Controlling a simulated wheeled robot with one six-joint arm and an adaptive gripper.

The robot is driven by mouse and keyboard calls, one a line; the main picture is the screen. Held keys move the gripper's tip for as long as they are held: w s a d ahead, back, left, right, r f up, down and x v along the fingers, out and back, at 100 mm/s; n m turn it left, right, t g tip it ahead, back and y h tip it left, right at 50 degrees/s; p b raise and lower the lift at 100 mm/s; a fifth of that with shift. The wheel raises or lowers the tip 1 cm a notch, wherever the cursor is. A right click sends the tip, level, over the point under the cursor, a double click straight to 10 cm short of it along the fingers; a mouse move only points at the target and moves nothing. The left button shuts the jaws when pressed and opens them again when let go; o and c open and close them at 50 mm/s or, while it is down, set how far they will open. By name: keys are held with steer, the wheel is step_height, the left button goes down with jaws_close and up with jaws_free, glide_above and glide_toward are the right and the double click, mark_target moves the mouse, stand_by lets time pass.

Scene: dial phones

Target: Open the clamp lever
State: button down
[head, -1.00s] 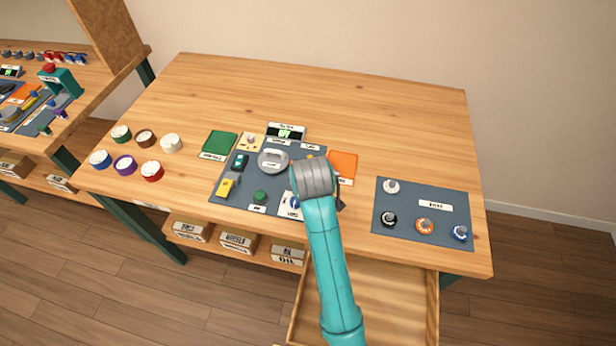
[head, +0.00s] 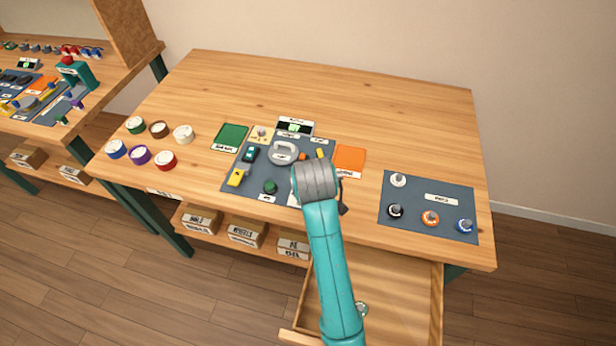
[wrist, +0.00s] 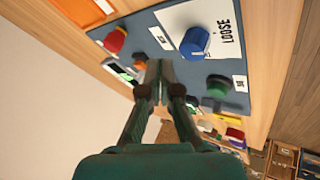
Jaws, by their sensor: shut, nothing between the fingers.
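A blue knob or lever (wrist: 195,43) sits on a white plate (wrist: 222,22) marked "LOOSE" in the wrist view. It looks like the clamp lever, though its handle shape is unclear. My gripper (wrist: 155,78) is shut and empty, its fingertips together over the grey board, apart from the blue part in the picture. In the head view my arm hides the blue part, and most of my gripper is hidden too; only a dark piece of it (head: 342,198) shows beside the arm.
The grey board (head: 230,187) also carries a green knob (wrist: 218,86), a red knob (wrist: 115,39) and a yellow switch (head: 237,177). Another board (head: 415,207) with several knobs lies right. Coloured round containers (head: 165,160) stand left. An open drawer (head: 400,300) juts out in front.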

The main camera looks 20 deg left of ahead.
steer(key=v, duration=0.8)
steer(key=shift+w+d, duration=0.1)
steer(key=shift+d, duration=0.1)
